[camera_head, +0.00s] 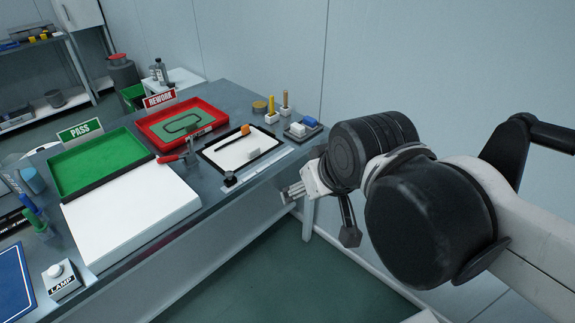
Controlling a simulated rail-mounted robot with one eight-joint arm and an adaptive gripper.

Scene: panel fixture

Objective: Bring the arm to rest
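My arm reaches in from the right edge, its dark round joints in the middle right. My gripper (320,213) hangs at the arm's far end, just off the near right side of the bench (228,210) in the picture. Two finger-like parts point apart, one to the left and one downward, with a gap between them. It looks open, and I see nothing held in it. Part of the gripper is hidden behind the arm's joints.
The bench carries a green PASS tray (95,160), a red REWORK tray (207,117), a white panel (130,215), a black-framed white board (233,152) with small items, and a LAMP box (62,280). Open floor (250,275) lies below the gripper. A wall (430,60) stands behind.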

